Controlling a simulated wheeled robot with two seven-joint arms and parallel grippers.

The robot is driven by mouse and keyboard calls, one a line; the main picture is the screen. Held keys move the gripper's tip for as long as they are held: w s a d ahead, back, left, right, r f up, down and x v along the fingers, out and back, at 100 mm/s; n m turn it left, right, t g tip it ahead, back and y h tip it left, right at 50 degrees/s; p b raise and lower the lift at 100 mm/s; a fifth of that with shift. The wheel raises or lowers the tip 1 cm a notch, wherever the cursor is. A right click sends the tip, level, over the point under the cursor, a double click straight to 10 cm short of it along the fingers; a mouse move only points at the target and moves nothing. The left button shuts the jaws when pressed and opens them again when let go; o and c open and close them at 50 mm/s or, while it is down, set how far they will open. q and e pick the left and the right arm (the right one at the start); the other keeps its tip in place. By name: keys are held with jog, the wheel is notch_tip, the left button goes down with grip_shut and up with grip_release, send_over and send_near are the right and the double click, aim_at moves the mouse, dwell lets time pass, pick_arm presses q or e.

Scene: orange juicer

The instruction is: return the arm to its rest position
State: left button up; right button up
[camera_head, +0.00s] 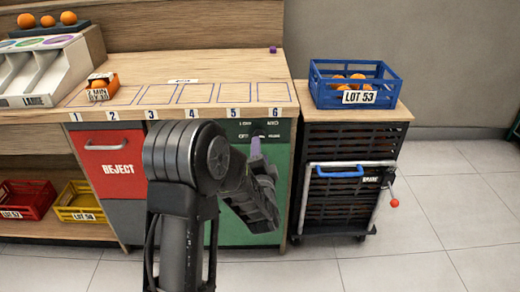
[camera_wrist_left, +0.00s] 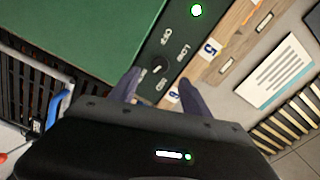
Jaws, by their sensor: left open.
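My left arm (camera_head: 180,225) rises from the bottom middle of the head view and bends toward the green cabinet panel (camera_head: 275,190). My left gripper (camera_head: 256,147) is in front of the panel's upper strip, below the marks 5 and 6. In the left wrist view the gripper (camera_wrist_left: 158,92) is open, its two dark fingers apart with nothing held between them. A dark dial (camera_wrist_left: 160,68) marked OFF, LOW and HIGH shows just beyond the fingertips; I cannot tell whether they touch it. My right gripper is not in view.
The wooden worktop (camera_head: 195,68) has numbered outlined spaces; a small orange crate (camera_head: 103,95) stands at the left. A red REJECT front (camera_head: 118,168) is below. A cart (camera_head: 350,190) with a blue LOT 53 crate (camera_head: 345,97) stands right. Open floor (camera_head: 435,215) lies beyond it.

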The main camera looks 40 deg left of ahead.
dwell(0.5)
pick_arm(q)
jog(key=s+d+f+n+g+h, duration=0.3)
jog(key=d+f+n+h, duration=0.15)
jog(key=d+f, duration=0.65)
jog(key=s+d+f+n+g+h, duration=0.3)
jog(key=d+f+h, duration=0.3)
jog(key=d+f, duration=0.45)
jog(key=s+d+f+g+h, duration=0.25)
jog(key=s+d+f, duration=0.35)
jog(key=s+f, duration=0.3)
jog(key=s+d+f+n+g+h, duration=0.1)
jog(key=s+d+f+g, duration=0.2)
jog(key=s+d, duration=0.35)
jog(key=s+d+f+g+h, duration=0.1)
jog(key=s+d+f+g, duration=0.15)
jog(key=s, duration=0.75)
notch_tip(320, 180, up, 18)
jog(key=w+p, duration=0.1)
jog(key=p, duration=1.6)
jog(key=shift+d+f+p, duration=0.15)
jog(key=shift+d+p, duration=0.05)
jog(key=shift+p, duration=0.1)
